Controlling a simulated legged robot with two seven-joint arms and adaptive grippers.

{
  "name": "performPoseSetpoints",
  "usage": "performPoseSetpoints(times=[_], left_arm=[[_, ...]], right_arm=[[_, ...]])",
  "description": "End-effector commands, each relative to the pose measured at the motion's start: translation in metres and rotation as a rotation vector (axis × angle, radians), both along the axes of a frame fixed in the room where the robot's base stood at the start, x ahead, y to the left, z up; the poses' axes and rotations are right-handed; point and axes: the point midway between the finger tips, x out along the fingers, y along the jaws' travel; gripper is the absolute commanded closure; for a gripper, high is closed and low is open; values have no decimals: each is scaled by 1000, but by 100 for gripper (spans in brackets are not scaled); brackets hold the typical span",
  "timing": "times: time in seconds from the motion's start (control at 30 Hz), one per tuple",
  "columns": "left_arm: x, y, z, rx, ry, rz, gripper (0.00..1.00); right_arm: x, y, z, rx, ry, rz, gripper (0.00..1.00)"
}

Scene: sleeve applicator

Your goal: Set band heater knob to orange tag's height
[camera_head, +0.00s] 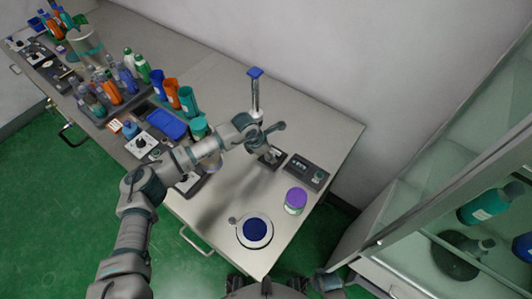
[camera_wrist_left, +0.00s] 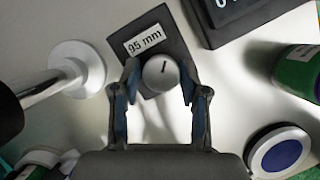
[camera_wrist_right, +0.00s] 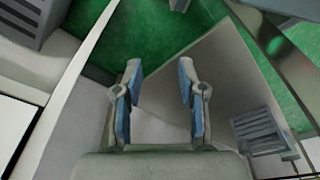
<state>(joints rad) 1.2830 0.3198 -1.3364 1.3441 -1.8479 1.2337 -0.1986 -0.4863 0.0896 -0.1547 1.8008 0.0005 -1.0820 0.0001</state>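A round grey knob (camera_wrist_left: 161,73) with a dark pointer line sits on a dark block (camera_wrist_left: 165,30) with a "95 mm" label (camera_wrist_left: 143,39). In the head view this block (camera_head: 277,154) is on the table, partly covered by my left gripper (camera_head: 266,148). My left gripper (camera_wrist_left: 159,85) is open, with one finger on each side of the knob. I cannot tell whether the fingers touch it. My right gripper (camera_wrist_right: 157,90) is open and empty, away from the table top.
A dark display unit (camera_head: 306,172) stands right of the block. A post with a blue top (camera_head: 255,73) stands behind. A purple-lidded jar (camera_head: 296,195) and a white disc with a blue centre (camera_head: 255,230) are in front. Bottles crowd the left; a glass cabinet (camera_head: 450,190) is at right.

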Motion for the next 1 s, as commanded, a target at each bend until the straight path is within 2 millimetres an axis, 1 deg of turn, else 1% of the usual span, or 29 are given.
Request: performPoseSetpoints(times=[0.03, 0.07, 0.1, 0.13, 0.23, 0.37, 0.63, 0.97, 1.0], left_arm=[[0, 0, 0, 0, 0, 0, 76], [0, 0, 0, -1, 0, 0, 84], [0, 1, 0, -3, 1, -1, 94], [0, 2, 0, -7, 0, -1, 96], [-1, 6, 0, -16, 2, -2, 97], [-2, 9, 0, -21, 3, -4, 97], [-2, 11, -1, -8, 4, 1, 96], [0, 10, 0, -7, 3, 20, 96], [0, 10, 1, -6, 2, 39, 96]], right_arm=[[1, -4, 0, -6, -1, 1, 60], [1, -6, 0, -11, -2, 2, 60], [2, -10, 0, -18, -3, 4, 60], [3, -13, 0, -22, -3, 4, 60], [4, -20, -1, -34, -4, 4, 60], [7, -21, 0, -35, -8, 7, 60], [11, -3, 2, -5, -16, 3, 60], [5, -11, 1, -17, -10, 4, 60], [1, -12, -5, -20, -3, 4, 60]])
